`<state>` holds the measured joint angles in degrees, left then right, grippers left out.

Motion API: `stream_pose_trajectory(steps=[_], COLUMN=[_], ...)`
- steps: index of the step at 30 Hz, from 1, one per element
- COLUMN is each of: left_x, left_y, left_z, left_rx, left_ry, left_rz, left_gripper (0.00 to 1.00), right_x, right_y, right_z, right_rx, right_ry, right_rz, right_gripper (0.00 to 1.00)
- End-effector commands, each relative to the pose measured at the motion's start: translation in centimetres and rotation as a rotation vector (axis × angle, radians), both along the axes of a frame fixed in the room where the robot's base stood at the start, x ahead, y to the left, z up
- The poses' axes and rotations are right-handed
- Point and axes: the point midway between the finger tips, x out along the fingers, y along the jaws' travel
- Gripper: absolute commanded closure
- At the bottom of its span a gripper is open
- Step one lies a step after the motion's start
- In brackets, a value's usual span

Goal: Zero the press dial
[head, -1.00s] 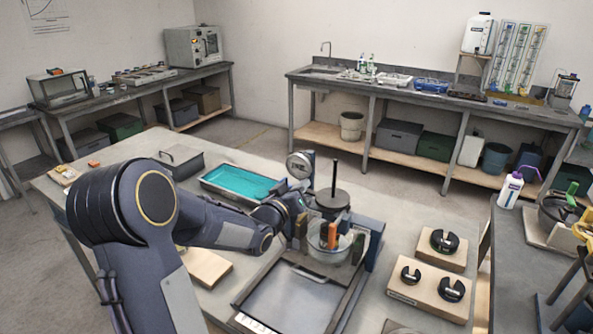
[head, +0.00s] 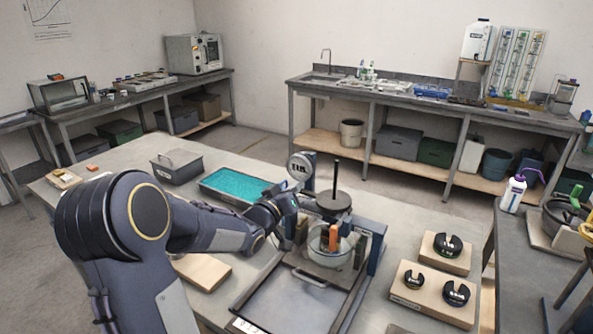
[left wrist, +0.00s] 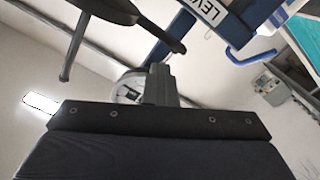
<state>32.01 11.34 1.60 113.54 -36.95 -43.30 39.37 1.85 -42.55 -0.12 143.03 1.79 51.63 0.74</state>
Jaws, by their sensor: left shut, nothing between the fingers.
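The press dial (head: 300,166) is a round pale gauge on the blue lever press (head: 375,252) on the middle table. My left gripper (head: 294,190) is just below and in front of the dial in the head view, shut and empty. In the left wrist view, my left gripper's fingers (left wrist: 159,72) are together and cover part of the dial (left wrist: 126,90) behind them. I cannot tell whether they touch it. The dial's reading is too small to make out. My right gripper is not in view.
A black disc with an upright rod (head: 334,201) stands above a clear bowl (head: 345,258) beside my gripper. A teal tray (head: 205,188) lies behind my arm. Slotted weights sit on wooden blocks (head: 430,301) at the right. A flat grey tray (head: 290,302) is in front.

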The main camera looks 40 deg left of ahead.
Motion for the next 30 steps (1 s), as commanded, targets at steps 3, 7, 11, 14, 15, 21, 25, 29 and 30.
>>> stream_pose_trajectory(steps=[3, 7, 11, 14, 15, 21, 25, 29, 30], left_x=[0.1, 0.1, 0.1, 0.1, 0.1, 0.1, -0.2, -1.5, -2.0], left_y=[0.2, 0.1, 0.1, 0.1, 0.1, 0.0, 0.0, -0.1, -0.2], left_z=[0.8, 0.8, 0.8, 0.6, 0.5, -0.2, -0.3, -0.5, -0.5], left_rx=[0.005, 0.005, 0.005, 0.005, 0.005, 0.004, 0.003, 0.004, 0.004], left_ry=[-0.018, -0.019, -0.019, -0.019, -0.019, -0.016, -0.011, -0.008, -0.008], left_rz=[0.002, 0.001, 0.001, 0.001, 0.000, -0.001, 0.000, 0.001, 0.001], left_gripper=[1.00, 1.00, 1.00, 1.00, 1.00, 1.00, 1.00, 1.00, 1.00], right_x=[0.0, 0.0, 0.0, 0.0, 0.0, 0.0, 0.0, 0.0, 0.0], right_y=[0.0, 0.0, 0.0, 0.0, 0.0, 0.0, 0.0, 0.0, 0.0], right_z=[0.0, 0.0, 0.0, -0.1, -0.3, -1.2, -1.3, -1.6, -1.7], right_rx=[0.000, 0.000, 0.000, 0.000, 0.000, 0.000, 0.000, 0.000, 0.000], right_ry=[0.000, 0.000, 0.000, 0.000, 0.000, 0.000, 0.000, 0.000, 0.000], right_rz=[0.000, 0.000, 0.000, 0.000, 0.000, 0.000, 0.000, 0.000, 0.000], right_gripper=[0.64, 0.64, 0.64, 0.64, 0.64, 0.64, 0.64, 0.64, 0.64])
